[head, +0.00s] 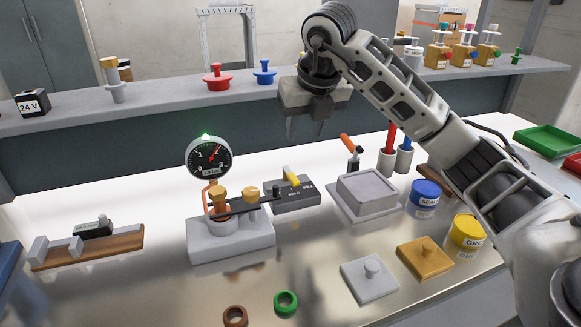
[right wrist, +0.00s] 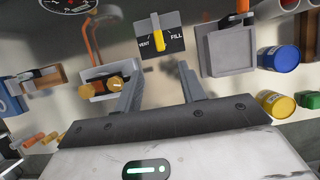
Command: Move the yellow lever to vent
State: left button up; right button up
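The yellow lever (head: 291,178) sits on a dark valve box (head: 297,198) in the middle of the bench. In the right wrist view the yellow lever (right wrist: 159,37) stands between the labels VENT on the left and FILL on the right, tilted to neither. My right gripper (head: 305,132) hangs above and a little behind the box, fingers pointing down. In the wrist view my right gripper (right wrist: 158,72) is open and empty, with the lever beyond the gap between its fingertips, apart from them. My left gripper is not in view.
A pressure gauge (head: 209,157) stands on a grey base (head: 232,241) left of the box. A grey block (head: 367,190), a red-handled and a blue-handled tool in holders, and blue and yellow tins (head: 425,192) are to the right. A shelf (head: 160,105) runs behind.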

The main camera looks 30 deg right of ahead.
aim_at(293, 177)
jog(key=p+x, duration=0.1)
jog(key=x, duration=1.3)
jog(key=shift+a+f, duration=0.15)
jog(key=shift+f, duration=0.1)
grip_shut()
